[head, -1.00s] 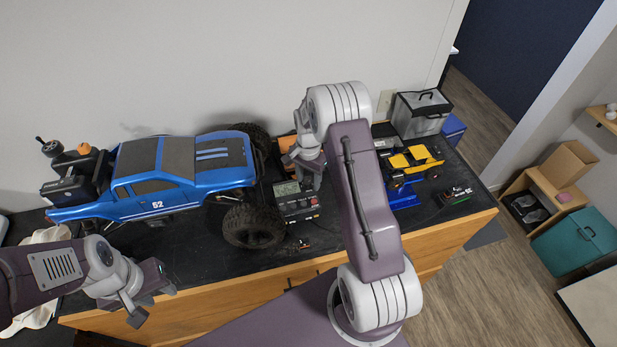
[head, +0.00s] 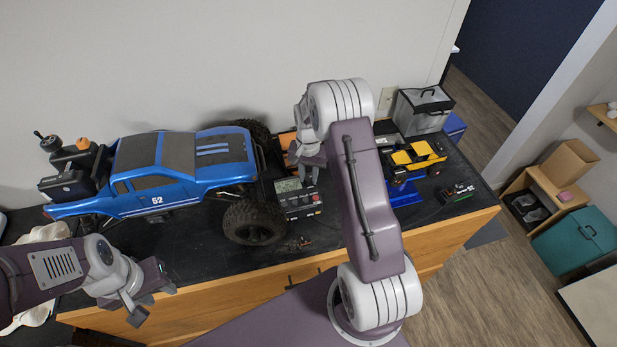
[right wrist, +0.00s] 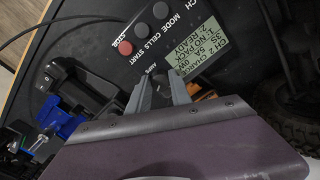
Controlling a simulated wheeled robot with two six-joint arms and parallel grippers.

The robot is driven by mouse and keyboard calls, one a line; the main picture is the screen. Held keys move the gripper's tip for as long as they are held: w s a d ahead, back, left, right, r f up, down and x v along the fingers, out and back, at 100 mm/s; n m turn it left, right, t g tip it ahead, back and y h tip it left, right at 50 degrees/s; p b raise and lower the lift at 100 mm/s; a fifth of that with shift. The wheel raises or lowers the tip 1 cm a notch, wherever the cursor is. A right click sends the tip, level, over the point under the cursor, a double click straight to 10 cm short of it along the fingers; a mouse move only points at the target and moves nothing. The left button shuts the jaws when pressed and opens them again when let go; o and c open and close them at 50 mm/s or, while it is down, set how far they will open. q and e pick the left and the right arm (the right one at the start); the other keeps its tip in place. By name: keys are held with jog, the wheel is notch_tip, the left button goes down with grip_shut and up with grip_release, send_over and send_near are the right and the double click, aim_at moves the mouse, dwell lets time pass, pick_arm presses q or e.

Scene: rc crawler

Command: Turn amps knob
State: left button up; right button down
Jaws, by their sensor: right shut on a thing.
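The charger (head: 298,203) is a small dark box on the black worktop, with a lit display (right wrist: 196,55) and red and grey buttons. The display shows "CHARGE 5A 0W", "NO PACK" and "READY" in the right wrist view. The "AMPS" label (right wrist: 155,73) is beside my right gripper's fingertips. My right gripper (head: 308,180) is over the charger's back right part, shut on the amps knob, which the fingers mostly hide; its fingers also show in the right wrist view (right wrist: 158,84). My left gripper (head: 150,302) is open and empty off the worktop's front edge.
A blue truck (head: 170,175) with big black tyres stands close left of the charger. A yellow model (head: 412,157) on a blue stand (head: 405,194) and a small dark device (head: 459,191) are on the right.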

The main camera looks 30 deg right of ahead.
jog(key=shift+n+b, duration=0.45)
jog(key=shift+n, duration=1.65)
jog(key=c, duration=1.2)
grip_release()
jog(key=shift+o, duration=0.2)
jog(key=shift+w, duration=0.1)
